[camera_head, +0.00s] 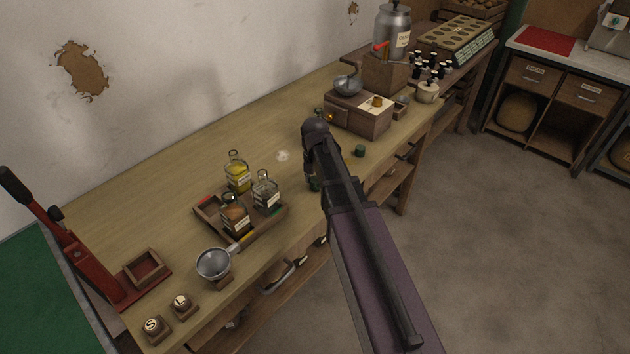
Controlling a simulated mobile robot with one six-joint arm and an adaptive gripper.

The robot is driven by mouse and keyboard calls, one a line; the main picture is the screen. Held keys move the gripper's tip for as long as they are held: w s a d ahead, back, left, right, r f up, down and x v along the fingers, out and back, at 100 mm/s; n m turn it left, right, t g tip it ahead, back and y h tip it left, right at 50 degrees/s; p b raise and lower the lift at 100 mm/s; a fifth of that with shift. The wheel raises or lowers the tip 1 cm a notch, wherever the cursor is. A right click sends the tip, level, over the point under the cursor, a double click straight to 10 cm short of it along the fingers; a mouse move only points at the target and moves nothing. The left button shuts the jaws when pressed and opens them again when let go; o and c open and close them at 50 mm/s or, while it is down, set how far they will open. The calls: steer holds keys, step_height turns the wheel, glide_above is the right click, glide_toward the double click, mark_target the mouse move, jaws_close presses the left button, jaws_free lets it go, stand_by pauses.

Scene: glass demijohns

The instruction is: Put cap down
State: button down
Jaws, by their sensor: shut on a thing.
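My gripper (310,176) points down over the front part of the wooden bench, right of the tray of bottles, and is partly hidden behind my arm. It is shut on a small dark green cap (314,186), of which only a little shows at the fingertips. I cannot tell whether this cap touches the bench top. Another dark green cap (360,151) stands on the bench to the right of my arm, apart from the gripper.
A wooden tray (208,208) with three glass bottles stands left of my gripper. A metal strainer (213,262) and a red lever press (92,262) are further left. A wooden grinder box (357,118) stands behind right. Bare bench top (262,130) lies towards the wall.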

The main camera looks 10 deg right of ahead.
mark_target(315, 180)
steer(key=shift+f+b, duration=0.4)
steer(key=shift+f, duration=0.05)
steer(key=shift+c, duration=1)
jaws_free()
steer(key=shift+r, duration=0.1)
steer(key=shift+r, duration=0.1)
step_height(315, 180, up, 13)
steer(key=p, duration=1.3)
